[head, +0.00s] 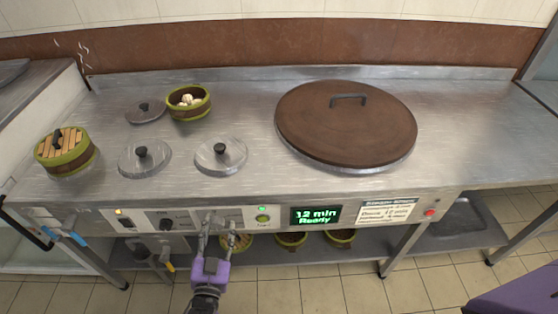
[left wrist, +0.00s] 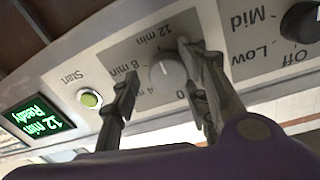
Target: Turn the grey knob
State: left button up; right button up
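The grey knob (left wrist: 166,75) is a round dial on the front panel, its scale marked from 0 to 12 min. It shows in the left wrist view, upside down. My left gripper (left wrist: 160,72) is open, with one finger on each side of the knob. The right-hand finger overlaps the knob's edge in that view; I cannot tell whether it touches. In the head view my left gripper (head: 213,220) is at the panel, and its fingers largely hide the knob. My right gripper's fingers are not in view.
A green display (head: 315,215) reads "12 min Ready", beside a green start button (left wrist: 90,98). A black knob (left wrist: 301,22) marked Off, Low, Mid is on the other side. A large brown lid (head: 345,125), small lids and steamer baskets (head: 188,102) stand on the counter above.

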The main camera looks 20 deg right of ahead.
pick_arm(q)
jog(key=shift+r, duration=0.1)
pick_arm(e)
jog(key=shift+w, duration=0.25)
pick_arm(q)
jog(key=shift+s+a, duration=0.35)
jog(key=shift+s, duration=0.15)
jog(key=v, duration=1)
jog(key=shift+s, duration=0.4)
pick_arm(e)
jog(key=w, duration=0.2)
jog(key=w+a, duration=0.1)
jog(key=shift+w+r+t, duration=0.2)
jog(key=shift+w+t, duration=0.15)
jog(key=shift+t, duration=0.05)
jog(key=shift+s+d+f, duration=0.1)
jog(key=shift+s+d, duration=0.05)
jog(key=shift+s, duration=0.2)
